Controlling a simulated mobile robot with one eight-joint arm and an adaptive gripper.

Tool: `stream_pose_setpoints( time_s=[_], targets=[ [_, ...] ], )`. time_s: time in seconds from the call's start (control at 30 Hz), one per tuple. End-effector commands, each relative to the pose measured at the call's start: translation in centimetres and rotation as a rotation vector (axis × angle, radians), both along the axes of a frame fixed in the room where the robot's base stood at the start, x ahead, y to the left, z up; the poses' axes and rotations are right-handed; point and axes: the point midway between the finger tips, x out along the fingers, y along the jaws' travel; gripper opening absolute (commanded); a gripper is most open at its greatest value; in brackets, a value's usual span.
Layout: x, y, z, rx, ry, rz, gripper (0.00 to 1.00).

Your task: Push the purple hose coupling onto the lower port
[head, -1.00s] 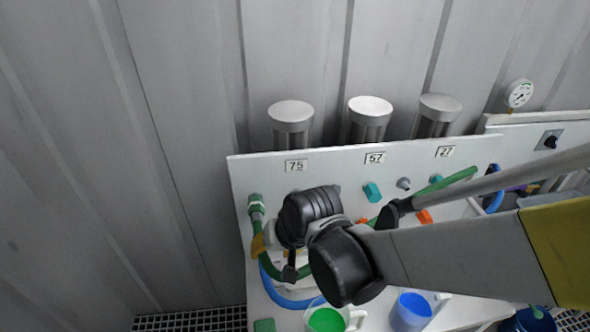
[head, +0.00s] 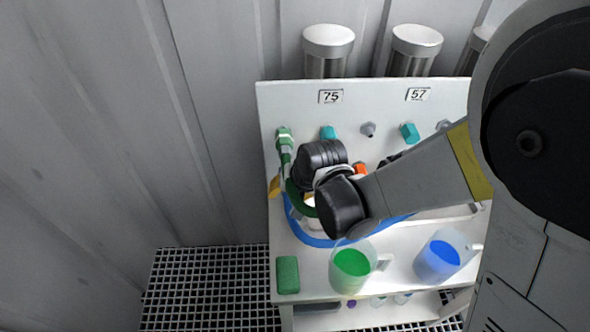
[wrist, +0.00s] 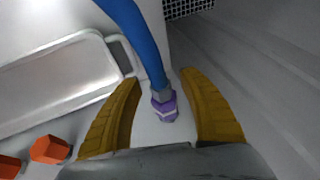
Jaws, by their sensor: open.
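The purple hose coupling (wrist: 164,106) is on the end of a blue hose (wrist: 145,40) in the wrist view. My gripper (wrist: 161,82) is open, with one yellow finger on each side of the coupling and a gap to each finger. In the head view one yellow finger (head: 274,186) shows at the left of the panel; my dark wrist hides the rest and the coupling. The blue hose (head: 308,238) loops below my wrist. Orange hexagonal fittings (wrist: 50,149) show at the lower left of the wrist view. I cannot tell which fitting is the lower port.
The white panel (head: 268,105) carries teal fittings (head: 409,133), a grey fitting (head: 368,129) and a green hose coupling (head: 284,137). Jugs of green (head: 351,264) and blue liquid (head: 437,257) and a green block (head: 288,275) stand in front. Floor grating (head: 205,290) is clear at left.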

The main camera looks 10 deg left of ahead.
Motion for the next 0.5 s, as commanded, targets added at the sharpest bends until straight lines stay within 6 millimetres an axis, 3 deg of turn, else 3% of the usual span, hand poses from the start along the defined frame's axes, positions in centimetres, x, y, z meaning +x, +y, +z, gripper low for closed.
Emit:
stream_pose_setpoints(
  time_s=[0.27, 0.3, 0.43, 0.5],
  targets=[
    [0.07, 0.08, -0.14, 0.000, 0.000, 0.000, 0.50],
    [0.07, 0.08, -0.14, 0.000, 0.000, 0.000, 0.45],
    [0.06, 0.07, -0.13, 0.000, 0.000, 0.000, 0.05],
    [0.06, 0.07, -0.13, 0.000, 0.000, 0.000, 0.00]
  ],
)
